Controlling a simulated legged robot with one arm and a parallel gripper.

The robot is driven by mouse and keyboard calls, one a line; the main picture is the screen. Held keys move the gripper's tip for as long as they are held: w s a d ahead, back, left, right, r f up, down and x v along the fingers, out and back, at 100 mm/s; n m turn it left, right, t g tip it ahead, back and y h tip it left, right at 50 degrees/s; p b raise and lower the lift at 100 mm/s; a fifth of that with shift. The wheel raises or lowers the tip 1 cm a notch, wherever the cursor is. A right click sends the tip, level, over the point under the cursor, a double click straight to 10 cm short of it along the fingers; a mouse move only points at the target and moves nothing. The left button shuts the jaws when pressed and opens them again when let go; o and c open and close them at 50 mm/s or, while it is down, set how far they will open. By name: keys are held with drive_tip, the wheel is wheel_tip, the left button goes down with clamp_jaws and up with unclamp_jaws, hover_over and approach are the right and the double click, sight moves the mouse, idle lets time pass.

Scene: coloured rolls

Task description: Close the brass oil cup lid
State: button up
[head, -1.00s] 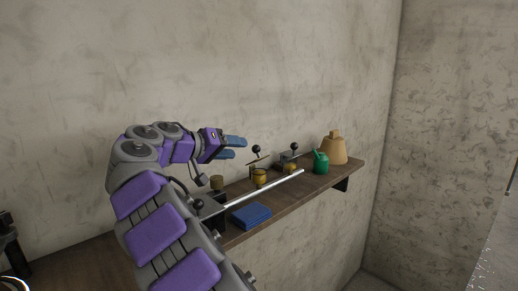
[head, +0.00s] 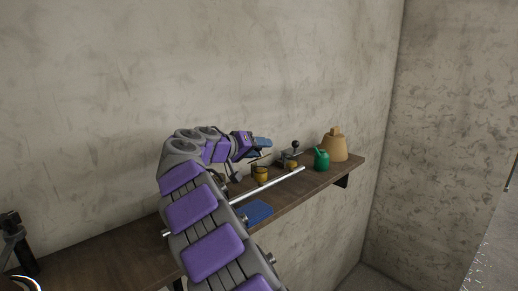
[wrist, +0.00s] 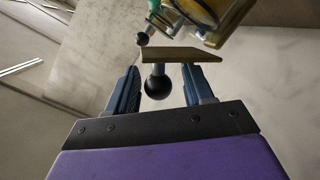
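The brass oil cup (head: 261,174) stands on the wall shelf; part of it also shows at the top of the wrist view (wrist: 205,12). Its lid (wrist: 182,55) is a flat brass plate, raised and open, with a short stem and a black ball knob (wrist: 157,88). My gripper (head: 262,147) is at the lid, above the cup. In the wrist view the blue fingers (wrist: 160,92) are open on either side of the knob, with gaps visible. In the head view my gripper hides the knob and much of the lid.
A silver rod (head: 275,187) runs along the shelf (head: 325,178) in front of the cup. A second brass cup (head: 292,165) with a black knob, a green oil can (head: 321,159) and a tan jug (head: 335,147) stand to the right. A blue cloth (head: 257,211) lies in front.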

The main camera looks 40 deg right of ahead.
drive_tip(key=shift+a, duration=0.4)
drive_tip(key=shift+c, duration=1.4)
drive_tip(key=shift+s, duration=0.1)
clamp_jaws()
